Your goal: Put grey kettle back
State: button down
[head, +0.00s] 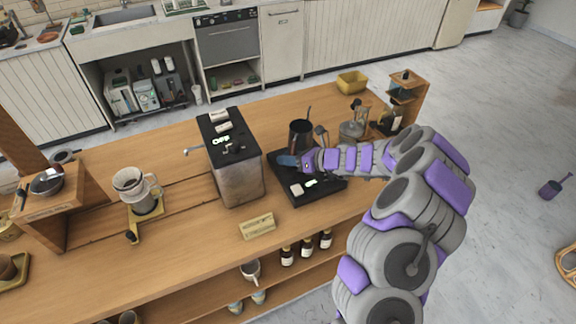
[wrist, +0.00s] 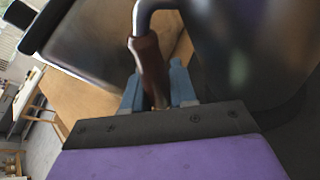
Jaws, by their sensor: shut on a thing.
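The dark grey kettle (head: 300,134) is at the back of a black base (head: 325,193) on the wooden cart. I cannot tell whether it rests on the base or is just above it. In the wrist view the kettle body (wrist: 245,45) fills the upper right, and its brown handle (wrist: 150,65) lies between my blue fingertips. My gripper (head: 288,160) reaches in from the right and is shut on the handle; it also shows in the wrist view (wrist: 158,88). My gripper hides part of the kettle's lower side in the head view.
A metal machine with a black top (head: 235,170) stands close left of the base. A glass jar (head: 352,130) and a wooden stand (head: 408,95) are to the right. A wooden block (head: 258,226) lies in front. A pour-over dripper (head: 135,185) stands further left.

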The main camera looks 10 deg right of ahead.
jog(key=shift+w, duration=0.25)
notch_tip(320, 180, down, 4)
jog(key=shift+r+b, duration=0.2)
jog(key=shift+b, duration=0.55)
jog(key=shift+r, duration=0.1)
jog(key=c, duration=0.9)
grip_release()
